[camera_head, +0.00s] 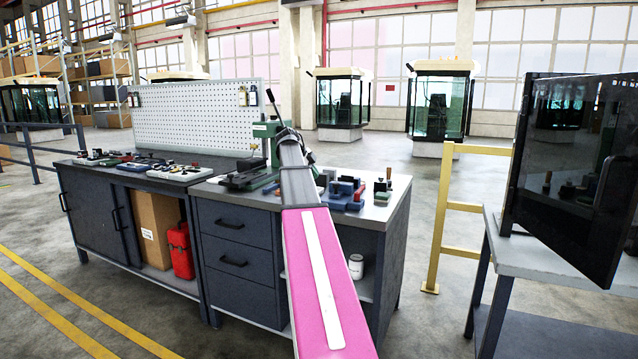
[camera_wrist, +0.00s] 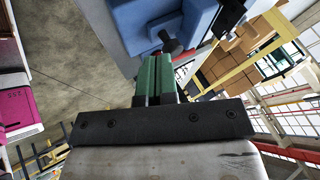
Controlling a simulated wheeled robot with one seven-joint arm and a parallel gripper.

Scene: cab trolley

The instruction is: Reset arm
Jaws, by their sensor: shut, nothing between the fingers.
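My gripper (camera_wrist: 158,62) shows in the wrist view as two green fingers side by side beyond a dark bolted bar. The fingers are closed together with nothing held between them. A blue block-like object (camera_wrist: 170,25) with a dark knob lies just past the fingertips; I cannot tell whether they touch it. In the head view my pink and grey arm reaches forward over the right end of the workbench (camera_head: 398,195). The fingers cannot be made out there.
A green hand press (camera_head: 265,145) stands beside my arm on the bench. Blue fixtures (camera_head: 345,192) sit to its right. A pegboard (camera_head: 200,112) rises at the back left. A yellow rail (camera_head: 440,215) and a table with a dark glass panel (camera_head: 570,170) stand right. Open floor lies between.

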